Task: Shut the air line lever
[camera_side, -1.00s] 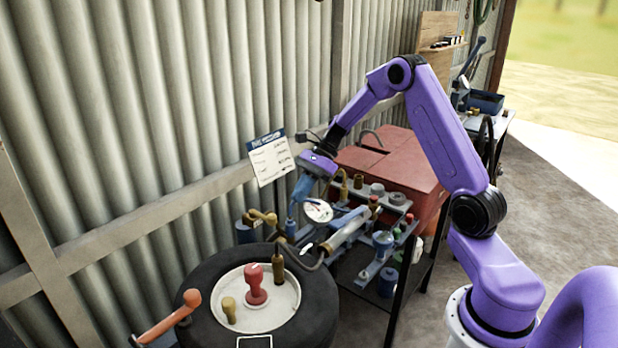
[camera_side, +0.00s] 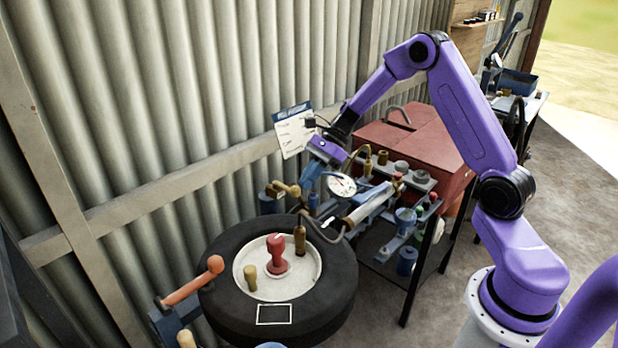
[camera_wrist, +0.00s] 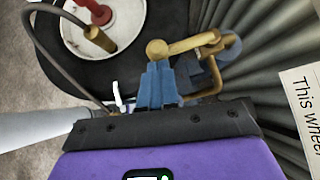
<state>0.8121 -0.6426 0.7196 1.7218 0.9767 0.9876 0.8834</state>
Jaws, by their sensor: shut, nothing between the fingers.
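A brass lever (camera_side: 285,188) with a round knob stands on a blue valve body near the corrugated wall. In the wrist view the lever (camera_wrist: 192,44) runs to the right from its ball knob, above a brass pipe. I take it as the air line lever, though no label shows. My gripper (camera_side: 312,192) points down just right of the knob, beside the gauge. In the wrist view its blue fingers (camera_wrist: 157,68) are together and empty, with their tips at the knob's near side. I cannot tell whether they touch it.
A round gauge (camera_side: 341,186) and a grey cylinder (camera_side: 370,203) are close on the right. An orange lever (camera_side: 192,284) stands at left. A red toolbox (camera_side: 425,135) is behind.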

